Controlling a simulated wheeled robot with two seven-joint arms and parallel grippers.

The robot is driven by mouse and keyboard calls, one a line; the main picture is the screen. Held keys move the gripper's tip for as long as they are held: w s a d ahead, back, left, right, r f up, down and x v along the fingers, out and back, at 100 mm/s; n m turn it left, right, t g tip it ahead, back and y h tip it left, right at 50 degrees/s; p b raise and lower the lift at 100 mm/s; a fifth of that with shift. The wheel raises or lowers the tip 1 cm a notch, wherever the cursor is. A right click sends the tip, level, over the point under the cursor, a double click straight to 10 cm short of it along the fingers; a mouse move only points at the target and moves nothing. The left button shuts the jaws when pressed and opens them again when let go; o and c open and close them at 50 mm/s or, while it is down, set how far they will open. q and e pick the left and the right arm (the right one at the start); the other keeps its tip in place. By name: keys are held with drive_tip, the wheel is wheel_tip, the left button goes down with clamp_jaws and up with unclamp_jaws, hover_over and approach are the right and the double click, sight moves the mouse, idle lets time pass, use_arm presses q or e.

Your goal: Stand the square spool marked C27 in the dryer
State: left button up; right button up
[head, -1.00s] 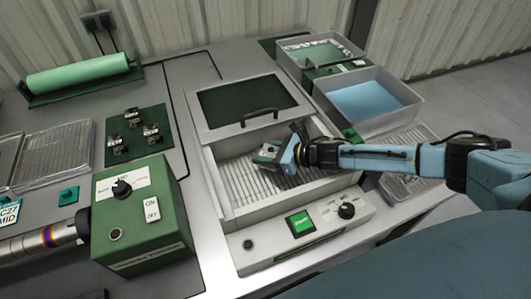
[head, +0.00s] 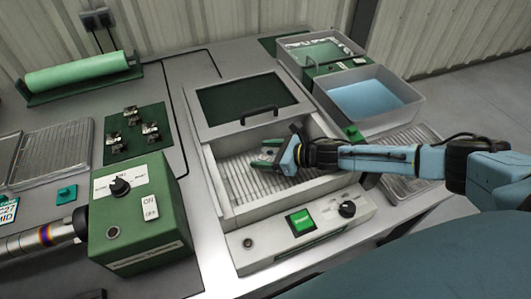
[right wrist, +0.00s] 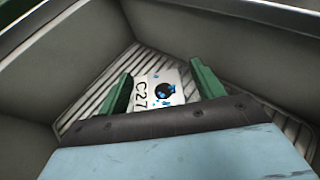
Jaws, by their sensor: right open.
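The square spool marked C27 (right wrist: 158,88) is pale, with a dark hole and blue drops around it. In the right wrist view it rests on the slatted floor inside the dryer (head: 290,203), its marked face toward the camera. I cannot tell whether it stands upright or leans. My right gripper (head: 264,154) reaches into the dryer from the right. Its green fingers are open, one on each side of the spool in the right wrist view (right wrist: 164,85). In the head view the spool is hard to make out. My left gripper is not in view.
A blue-filled tray (head: 368,100) stands to the right. A green control box (head: 135,215) stands to the left.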

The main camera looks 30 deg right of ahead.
drive_tip(key=shift+r, duration=0.25)
drive_tip(key=shift+r+p, duration=0.45)
drive_tip(key=shift+p, duration=0.15)
drive_tip(key=v, duration=0.6)
drive_tip(key=shift+f, duration=0.15)
drive_tip(key=shift+v, duration=0.8)
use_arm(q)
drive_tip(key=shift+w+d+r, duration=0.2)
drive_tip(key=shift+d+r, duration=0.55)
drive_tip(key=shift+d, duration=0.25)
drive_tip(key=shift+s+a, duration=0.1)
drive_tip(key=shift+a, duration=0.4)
